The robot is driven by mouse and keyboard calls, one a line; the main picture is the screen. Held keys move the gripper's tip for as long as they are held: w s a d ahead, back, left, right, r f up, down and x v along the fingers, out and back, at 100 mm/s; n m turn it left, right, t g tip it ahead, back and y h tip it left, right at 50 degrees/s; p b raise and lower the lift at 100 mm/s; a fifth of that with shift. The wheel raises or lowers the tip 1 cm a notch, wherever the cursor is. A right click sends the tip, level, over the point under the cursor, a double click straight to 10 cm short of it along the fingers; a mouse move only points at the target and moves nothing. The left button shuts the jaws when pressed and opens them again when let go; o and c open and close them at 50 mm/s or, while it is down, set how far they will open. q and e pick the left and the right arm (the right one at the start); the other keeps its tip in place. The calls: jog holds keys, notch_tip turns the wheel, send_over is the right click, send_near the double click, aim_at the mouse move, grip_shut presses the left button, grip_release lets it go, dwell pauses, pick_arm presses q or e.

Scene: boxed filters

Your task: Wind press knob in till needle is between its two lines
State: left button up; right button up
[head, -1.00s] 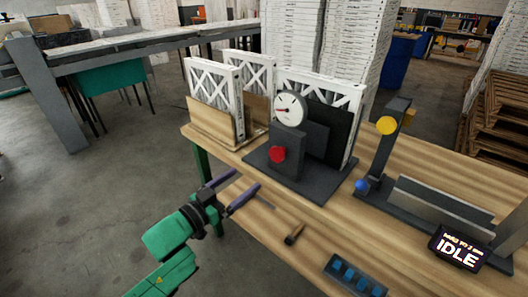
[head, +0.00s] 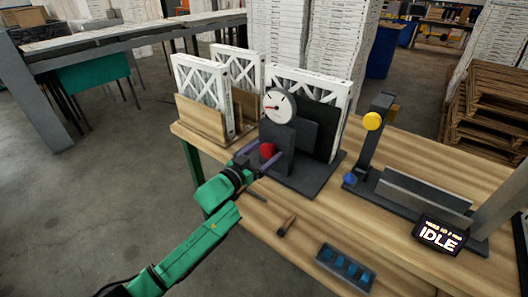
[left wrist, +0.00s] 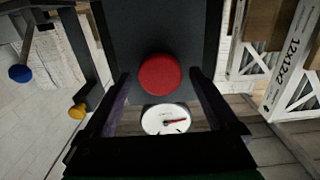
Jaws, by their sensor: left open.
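The press is a dark block on a dark base plate (head: 312,181). Its red knob (head: 267,150) faces my left arm. A white round dial (head: 279,106) sits on top, with a red needle; the needle's place against the lines is too small to read. My left gripper (head: 258,160) is open, its fingers on either side of the knob in the head view. In the left wrist view the red knob (left wrist: 160,74) lies between the open fingers, with the dial (left wrist: 166,120) below it; I cannot tell whether the fingers touch the knob. My right gripper is not in view.
White-framed filters (head: 203,85) stand in a wooden holder at the left. A dark stand with a yellow knob (head: 373,121) and a blue knob (head: 349,180) is at the right, by a screen (head: 439,235) reading IDLE. A brush-like tool (head: 287,225) and a tray (head: 344,268) lie in front.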

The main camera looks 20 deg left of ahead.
pick_arm(q)
jog(key=c, duration=1.3)
jog(key=shift+c, duration=0.2)
jog(key=shift+m, duration=0.3)
jog(key=m, duration=0.4)
jog(key=shift+d+f+b, duration=0.1)
jog(key=shift+b, duration=0.25)
jog(key=m+b, duration=0.1)
jog(key=m, duration=0.4)
jog(key=shift+s, duration=0.1)
jog(key=o, duration=1.3)
jog(key=shift+o, duration=0.2)
